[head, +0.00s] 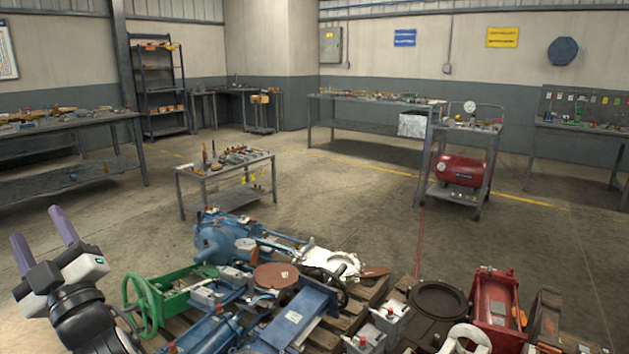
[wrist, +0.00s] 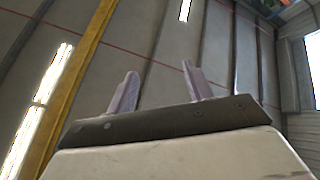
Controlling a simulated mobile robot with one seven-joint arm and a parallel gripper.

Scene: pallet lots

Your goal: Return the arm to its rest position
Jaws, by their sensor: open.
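My gripper (head: 43,239) stands raised at the lower left of the head view, with its two purple fingers spread apart and pointing up. Nothing is between the fingers. In the wrist view, the fingers of my gripper (wrist: 158,85) are also apart and empty, and they point up toward the roof. My arm shows below the gripper at the lower left of the head view. The gripper is beside the pallet load and apart from it.
A pallet (head: 353,318) loaded with a green handwheel part (head: 150,300), a blue pump (head: 222,240) and a red part (head: 494,305) fills the front. A low table (head: 190,177) and a cart with a red tank (head: 460,170) stand behind. Open floor (head: 345,205) lies between.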

